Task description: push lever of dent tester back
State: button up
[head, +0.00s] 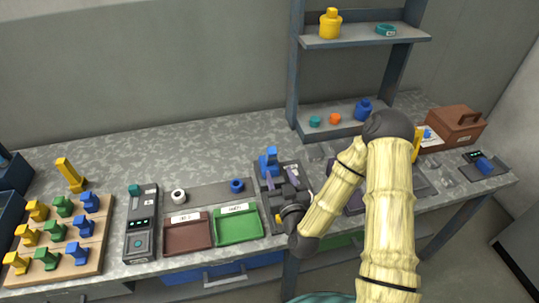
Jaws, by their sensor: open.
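The dent tester appears to be the dark-framed device (266,215) near the middle of the bench, with a blue upright part (269,160) at its back. My gripper (281,180) is over this device, its fingers apart and pointing toward the back, just in front of the blue part. Nothing shows between the fingers. My wrist and gripper cover much of the device, so its lever cannot be made out clearly. I cannot tell whether a finger touches it.
Left of the device are a green tray (238,226), a brown tray (187,234), a black box with green display (140,226) and a wooden board (92,262) with coloured pieces. A shelf post (293,80) stands behind. A brown case (456,126) is at right.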

aim_at(269, 149)
jog(key=shift+w+a+f+b, duration=0.25)
jog(key=shift+w+b, duration=0.1)
jog(key=shift+b, duration=2.55)
jog(key=p+x, duration=0.1)
jog(key=x, duration=1)
jog(key=shift+w+r, duration=0.2)
jog(key=shift+w, duration=0.1)
grip_shut()
